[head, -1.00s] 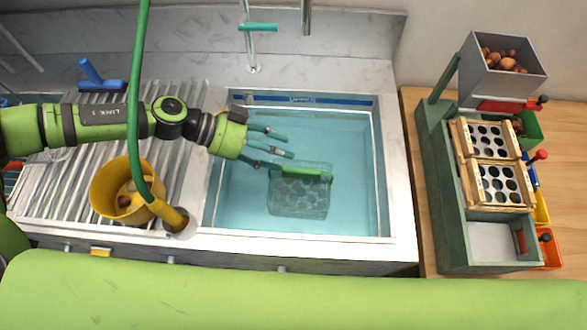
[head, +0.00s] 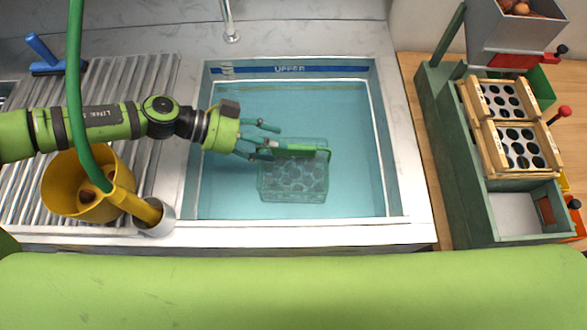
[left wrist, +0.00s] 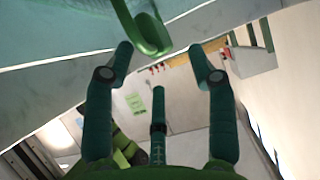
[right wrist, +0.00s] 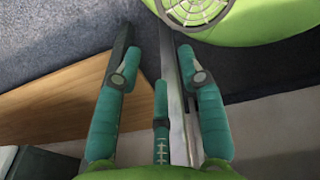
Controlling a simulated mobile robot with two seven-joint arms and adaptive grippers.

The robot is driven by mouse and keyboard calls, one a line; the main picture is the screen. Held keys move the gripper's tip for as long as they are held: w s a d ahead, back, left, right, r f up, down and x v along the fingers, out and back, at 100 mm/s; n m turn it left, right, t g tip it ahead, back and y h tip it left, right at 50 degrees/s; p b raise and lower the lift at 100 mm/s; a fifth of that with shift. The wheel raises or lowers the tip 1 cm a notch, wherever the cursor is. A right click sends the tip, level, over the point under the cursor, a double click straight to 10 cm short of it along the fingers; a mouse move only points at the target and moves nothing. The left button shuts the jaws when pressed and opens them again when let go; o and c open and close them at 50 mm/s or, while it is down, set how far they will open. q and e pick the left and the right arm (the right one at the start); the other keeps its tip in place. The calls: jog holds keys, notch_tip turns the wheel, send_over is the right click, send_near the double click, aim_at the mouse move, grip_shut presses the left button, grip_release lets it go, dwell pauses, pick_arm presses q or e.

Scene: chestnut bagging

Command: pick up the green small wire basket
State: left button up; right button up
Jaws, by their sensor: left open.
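The green small wire basket (head: 292,183) sits in the water of the sink, with several dark round things showing through its mesh. Its solid green handle (head: 305,153) runs along the top, at the far side. My left gripper (head: 271,141) is open, its fingers reaching right to the handle's left end. In the left wrist view, the handle end (left wrist: 147,38) shows just beyond the spread fingertips (left wrist: 160,50), nothing held between them. Whether a finger touches it is unclear. My right gripper (right wrist: 160,52) shows only in its wrist view, fingers apart and empty.
The sink (head: 310,217) has a rim around the basket, with free water to its right. A yellow bucket (head: 72,200) and a green hose (head: 76,80) stand left. A green rack (head: 450,165) with wooden trays stands right. A faucet (head: 230,30) is behind.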

aim_at(294, 148)
pick_arm(q)
jog(key=x, duration=0.5)
jog(key=shift+s+d, duration=0.15)
jog(key=shift+d, duration=0.2)
grip_shut()
